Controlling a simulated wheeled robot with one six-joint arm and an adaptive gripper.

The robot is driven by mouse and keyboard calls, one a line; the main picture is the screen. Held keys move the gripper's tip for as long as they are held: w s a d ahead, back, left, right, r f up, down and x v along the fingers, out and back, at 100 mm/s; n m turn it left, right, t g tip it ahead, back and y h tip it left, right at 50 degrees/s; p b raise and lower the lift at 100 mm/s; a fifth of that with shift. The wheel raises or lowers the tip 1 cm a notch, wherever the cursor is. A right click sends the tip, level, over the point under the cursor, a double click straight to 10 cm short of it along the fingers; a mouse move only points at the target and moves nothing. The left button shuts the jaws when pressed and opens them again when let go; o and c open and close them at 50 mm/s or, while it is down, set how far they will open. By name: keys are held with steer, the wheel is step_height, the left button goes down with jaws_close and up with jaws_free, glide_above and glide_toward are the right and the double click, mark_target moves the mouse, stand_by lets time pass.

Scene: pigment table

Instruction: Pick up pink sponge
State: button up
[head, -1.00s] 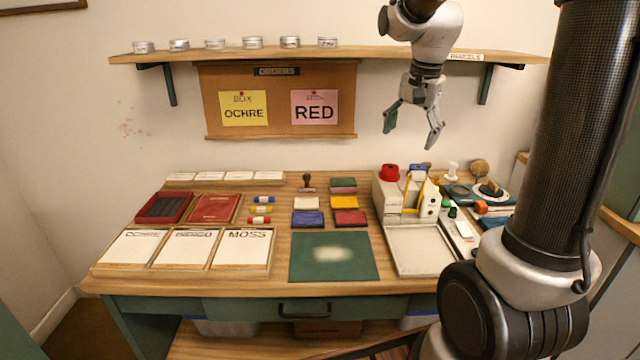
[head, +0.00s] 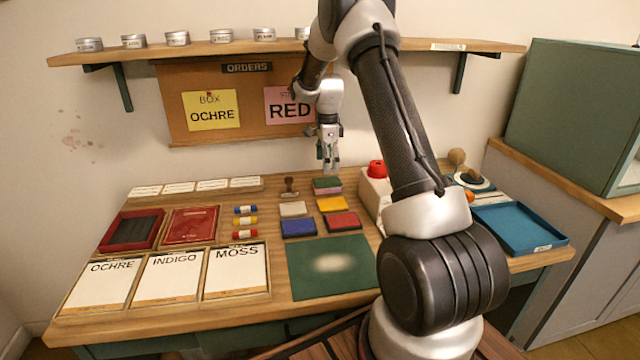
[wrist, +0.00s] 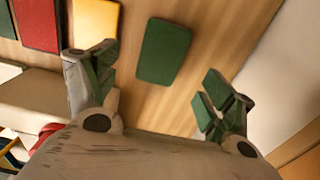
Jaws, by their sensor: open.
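A small block with a green top and a pinkish front band (head: 327,186) lies at the back middle of the table, behind the yellow pad. I cannot tell whether green and pink are one piece. In the wrist view only its green top (wrist: 163,50) shows, beyond and between the fingers; no pink is visible there. My gripper (head: 330,166) points down just above and behind the block in the head view. Its two fingers (wrist: 160,92) are apart, with nothing between them, and do not visibly touch the block.
Cream (head: 293,209), yellow (head: 332,204), blue (head: 298,227) and red (head: 342,221) pads lie close in front. A wooden-handled stamp (head: 290,187) stands left of the block. A white box with a red item (head: 376,168) stands right. The shelf (head: 270,48) is above.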

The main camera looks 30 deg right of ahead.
mark_target(327, 182)
step_height(327, 182, down, 8)
steer(key=shift+w+f, duration=0.1)
steer(key=c, duration=0.8)
steer(key=shift+s+r, duration=0.25)
steer(key=shift+r, duration=0.35)
step_height(327, 182, up, 6)
steer(key=shift+f, duration=0.15)
steer(key=shift+s+a+r, duration=0.2)
steer(key=shift+s+r, duration=0.05)
steer(key=shift+s, duration=0.25)
steer(key=s+a, duration=0.1)
steer(key=s, duration=0.5)
steer(key=s+a, duration=0.2)
steer(key=s, duration=0.4)
steer(key=s+a, duration=0.2)
steer(key=s, duration=0.3)
steer(key=shift+s+f, duration=0.1)
steer(key=shift+s, duration=0.3)
steer(key=shift+c, duration=1)
